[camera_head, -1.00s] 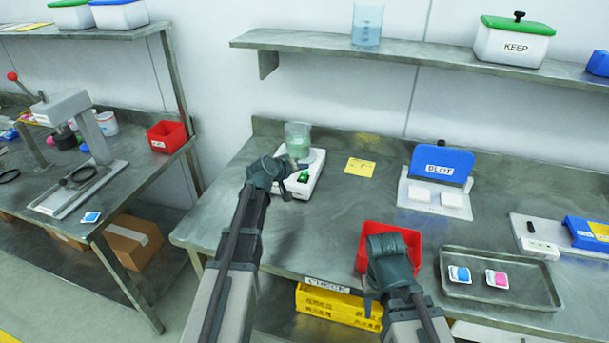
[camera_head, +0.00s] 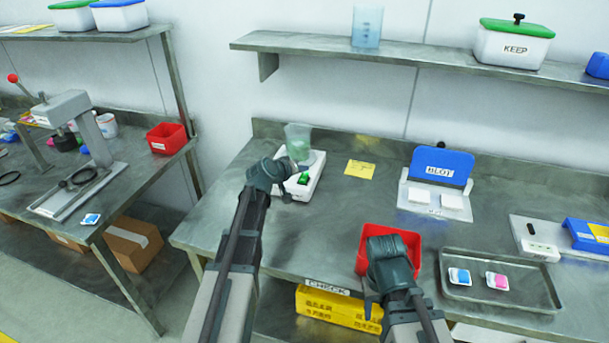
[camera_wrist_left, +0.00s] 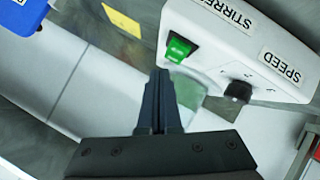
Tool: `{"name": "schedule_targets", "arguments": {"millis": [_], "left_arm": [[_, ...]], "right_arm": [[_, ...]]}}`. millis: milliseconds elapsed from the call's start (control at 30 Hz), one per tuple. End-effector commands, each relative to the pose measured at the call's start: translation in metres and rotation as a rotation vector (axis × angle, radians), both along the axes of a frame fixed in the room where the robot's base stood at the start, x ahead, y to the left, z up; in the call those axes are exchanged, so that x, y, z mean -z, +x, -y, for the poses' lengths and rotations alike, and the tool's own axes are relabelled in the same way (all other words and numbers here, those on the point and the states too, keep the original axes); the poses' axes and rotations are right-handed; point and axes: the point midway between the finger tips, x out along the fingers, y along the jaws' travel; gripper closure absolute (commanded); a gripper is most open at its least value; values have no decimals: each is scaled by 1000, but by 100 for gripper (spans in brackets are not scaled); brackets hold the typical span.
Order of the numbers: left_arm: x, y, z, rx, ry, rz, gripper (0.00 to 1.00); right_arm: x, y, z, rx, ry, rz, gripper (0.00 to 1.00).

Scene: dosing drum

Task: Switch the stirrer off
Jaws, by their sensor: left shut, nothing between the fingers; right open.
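The stirrer is a white box (camera_head: 312,187) on the bench, with a beaker of greenish liquid (camera_head: 298,142) at its back. In the left wrist view the white box (camera_wrist_left: 235,50) carries the labels STIRRER and SPEED, a lit green rocker switch (camera_wrist_left: 178,49) and a black knob (camera_wrist_left: 238,91). The green switch also shows in the head view (camera_head: 304,178). My left gripper (camera_wrist_left: 162,75) is shut and empty, its tips just beside the green switch; I cannot tell whether they touch. My right gripper (camera_head: 368,300) is over the bench front by the red bin, its fingers mostly hidden.
A yellow note (camera_head: 360,168) lies right of the stirrer. The red bin (camera_head: 405,232) stands beside my right arm. A BLOT press (camera_head: 440,170) and a metal tray (camera_head: 500,282) with two small packs are farther right. A shelf (camera_head: 420,52) runs above the bench.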

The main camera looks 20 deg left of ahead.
Motion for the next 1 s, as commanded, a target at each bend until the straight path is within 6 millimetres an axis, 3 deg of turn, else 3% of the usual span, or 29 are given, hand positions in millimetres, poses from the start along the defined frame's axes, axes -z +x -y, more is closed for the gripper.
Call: {"name": "schedule_targets", "arguments": {"millis": [1000], "left_arm": [[9,2,0,0,0,0,100]], "right_arm": [[9,0,0,0,0,0,50]]}}
